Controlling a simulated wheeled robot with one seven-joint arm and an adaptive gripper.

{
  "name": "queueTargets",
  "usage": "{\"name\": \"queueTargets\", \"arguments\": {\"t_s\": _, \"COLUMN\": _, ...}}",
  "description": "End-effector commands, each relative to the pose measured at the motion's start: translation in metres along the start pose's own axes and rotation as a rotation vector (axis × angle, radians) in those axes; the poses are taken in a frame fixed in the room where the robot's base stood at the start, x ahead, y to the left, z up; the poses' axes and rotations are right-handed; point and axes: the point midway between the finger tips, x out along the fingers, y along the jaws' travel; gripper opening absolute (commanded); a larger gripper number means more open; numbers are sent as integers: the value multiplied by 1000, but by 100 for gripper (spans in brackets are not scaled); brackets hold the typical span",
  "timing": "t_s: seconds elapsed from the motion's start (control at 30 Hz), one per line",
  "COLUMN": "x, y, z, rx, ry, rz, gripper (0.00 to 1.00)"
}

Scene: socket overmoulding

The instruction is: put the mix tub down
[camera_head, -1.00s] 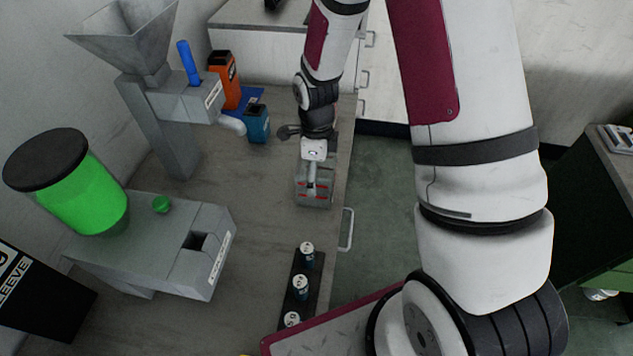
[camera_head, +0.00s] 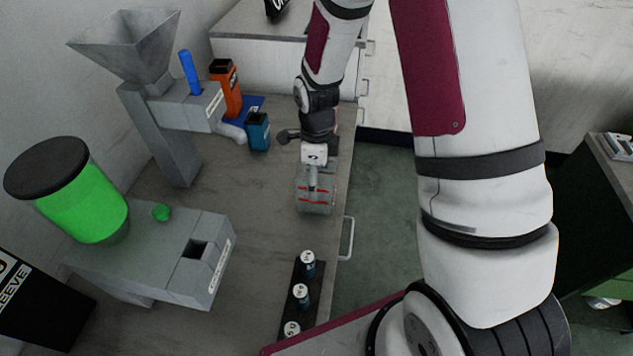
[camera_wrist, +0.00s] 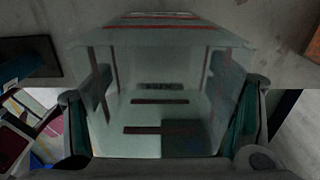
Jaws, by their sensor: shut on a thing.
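The mix tub (camera_head: 315,202) is a clear grey tub with red lines on its side. In the head view it is at the right edge of the grey counter, under the end of my arm. My gripper (camera_head: 314,170) is shut on the tub from above. In the wrist view the tub (camera_wrist: 160,110) fills the middle, between the two fingers of my gripper (camera_wrist: 160,135), and looks empty. I cannot tell whether its base touches the counter, as the contact is hard to see from these angles.
A black rack (camera_head: 300,325) with several small labelled jars stands nearer on the counter (camera_head: 255,215). A blue container (camera_head: 258,132) and an orange container (camera_head: 225,88) stand behind, by the hopper machine (camera_head: 135,45). The green-tank machine (camera_head: 85,205) is left. Bare counter lies left of the tub.

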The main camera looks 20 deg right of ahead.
Motion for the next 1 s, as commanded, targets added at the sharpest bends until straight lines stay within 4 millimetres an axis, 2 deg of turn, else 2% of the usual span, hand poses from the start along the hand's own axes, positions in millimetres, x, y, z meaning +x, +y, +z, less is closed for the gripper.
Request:
{"name": "queueTargets", "arguments": {"t_s": 0.2, "x": -42, "y": -1, "z": 1, "rx": 0, "ry": -3, "rz": -6, "gripper": 47}}
{"name": "queueTargets", "arguments": {"t_s": 0.43, "x": -76, "y": 0, "z": 1, "rx": -1, "ry": -2, "rz": -3, "gripper": 47}}
{"name": "queueTargets", "arguments": {"t_s": 0.6, "x": -84, "y": 0, "z": 0, "rx": -2, "ry": -1, "rz": -1, "gripper": 47}}
{"name": "queueTargets", "arguments": {"t_s": 0.77, "x": -83, "y": -2, "z": 1, "rx": -74, "ry": 0, "rz": 0, "gripper": 47}}
{"name": "queueTargets", "arguments": {"t_s": 0.87, "x": -81, "y": -5, "z": 3, "rx": -197, "ry": 0, "rz": 1, "gripper": 47}}
{"name": "queueTargets", "arguments": {"t_s": 1.0, "x": -76, "y": -11, "z": 7, "rx": -446, "ry": 0, "rz": 0, "gripper": 47}}
